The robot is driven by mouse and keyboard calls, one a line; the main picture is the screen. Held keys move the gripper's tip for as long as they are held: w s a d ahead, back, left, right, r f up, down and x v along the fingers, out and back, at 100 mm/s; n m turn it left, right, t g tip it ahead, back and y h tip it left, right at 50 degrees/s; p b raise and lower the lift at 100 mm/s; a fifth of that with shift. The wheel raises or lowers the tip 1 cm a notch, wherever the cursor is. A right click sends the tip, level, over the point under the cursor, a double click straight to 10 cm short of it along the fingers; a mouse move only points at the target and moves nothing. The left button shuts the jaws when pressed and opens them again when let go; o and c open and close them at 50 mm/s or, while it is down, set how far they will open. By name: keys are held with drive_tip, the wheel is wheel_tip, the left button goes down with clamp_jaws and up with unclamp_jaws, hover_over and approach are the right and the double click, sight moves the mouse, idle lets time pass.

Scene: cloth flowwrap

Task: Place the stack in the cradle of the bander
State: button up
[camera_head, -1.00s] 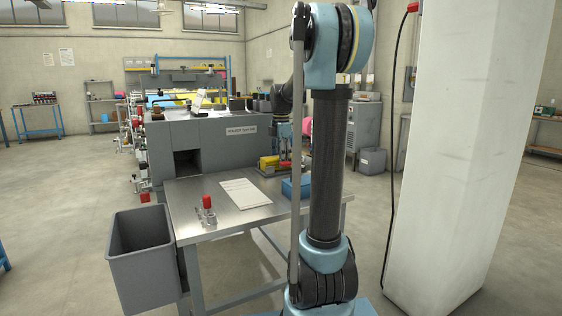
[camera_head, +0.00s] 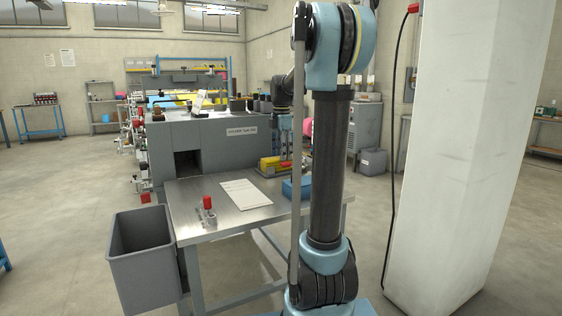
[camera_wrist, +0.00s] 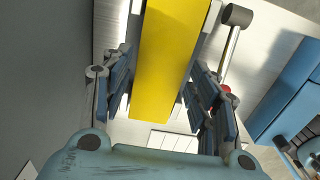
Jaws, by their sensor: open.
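A long yellow block (camera_wrist: 170,55), apparently the stack, runs between my gripper's fingers in the wrist view. In the head view, a yellow and red form (camera_head: 270,163) lies at the far side of the steel table, by the grey machine; the small bander and its cradle cannot be clearly made out there. My gripper (camera_wrist: 162,65) is open, with one finger on each side of the yellow block and a gap beside it. In the head view my gripper (camera_head: 285,145) is over the table's far right part, partly hidden by my arm.
A blue box (camera_wrist: 292,88) is right of my gripper; it also shows on the table (camera_head: 296,187). A lever with a dark knob (camera_wrist: 238,15) stands close to the right finger. White sheets (camera_head: 245,194) and a red-topped tool (camera_head: 208,205) lie nearer. A grey bin (camera_head: 150,265) stands left.

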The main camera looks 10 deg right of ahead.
wheel_tip(320, 180, up, 9)
idle(0.3)
drive_tip(key=shift+f, duration=0.1)
